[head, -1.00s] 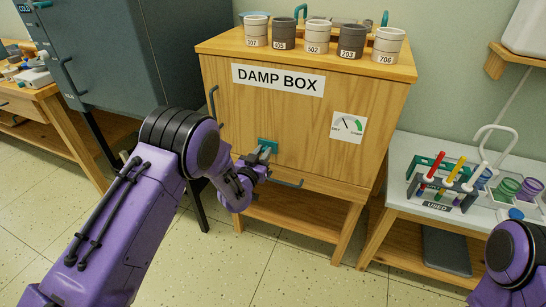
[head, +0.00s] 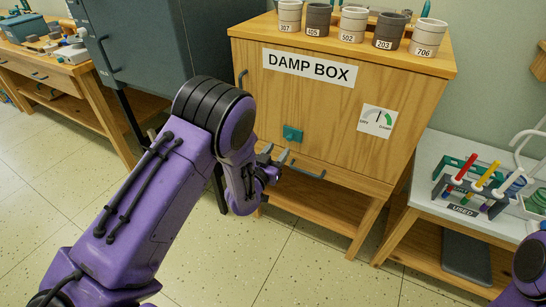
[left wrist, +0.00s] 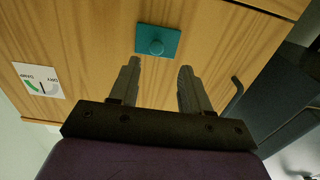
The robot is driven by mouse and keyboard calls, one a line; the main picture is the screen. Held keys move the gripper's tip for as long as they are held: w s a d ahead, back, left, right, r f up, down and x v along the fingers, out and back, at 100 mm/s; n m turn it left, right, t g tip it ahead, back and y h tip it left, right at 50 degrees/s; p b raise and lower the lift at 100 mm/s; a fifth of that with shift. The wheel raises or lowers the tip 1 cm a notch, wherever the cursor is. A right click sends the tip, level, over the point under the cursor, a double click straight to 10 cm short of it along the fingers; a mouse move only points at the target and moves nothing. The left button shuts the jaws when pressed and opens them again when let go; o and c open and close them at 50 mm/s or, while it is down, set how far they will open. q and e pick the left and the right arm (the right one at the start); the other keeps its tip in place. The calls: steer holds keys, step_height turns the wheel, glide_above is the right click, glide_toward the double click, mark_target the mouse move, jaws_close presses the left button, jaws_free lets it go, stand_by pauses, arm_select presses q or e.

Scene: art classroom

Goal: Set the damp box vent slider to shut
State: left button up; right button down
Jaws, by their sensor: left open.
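The wooden damp box (head: 330,110) stands on a stand, with its name label on the front. Its vent slider (head: 292,134) is a small teal plate low on the front. In the left wrist view the slider (left wrist: 170,36) shows a round teal knob; I cannot read from it whether the vent is open or shut. My left gripper (head: 275,155) is open and empty, just below and left of the slider and apart from it. In the left wrist view its two fingers (left wrist: 158,75) point at the plate, with the knob ahead of the gap. My right gripper is out of view.
A dial (head: 377,121) is on the box front. Several numbered cups (head: 351,24) line the box top. A blue-grey cabinet (head: 150,45) stands left. A white table (head: 450,150) with a tool rack is at right.

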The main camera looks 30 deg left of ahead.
arm_select(q)
steer(key=s, duration=0.4)
steer(key=shift+a, duration=0.15)
steer(key=s+a+f+n+g+y+p, duration=0.2)
steer(key=s+f+n+g+p, duration=0.15)
steer(key=s+f, duration=0.35)
steer(key=s+a+f+n+g+y+p, duration=0.2)
steer(key=s+f+g, duration=0.25)
steer(key=s, duration=0.45)
steer(key=s+f+n+g+p, duration=0.1)
steer(key=s+g+p, duration=0.4)
steer(key=s, duration=1.4)
steer(key=shift+s+d+f+n+g, duration=0.25)
steer(key=shift+s+n+g, duration=0.15)
steer(key=shift+g, duration=0.5)
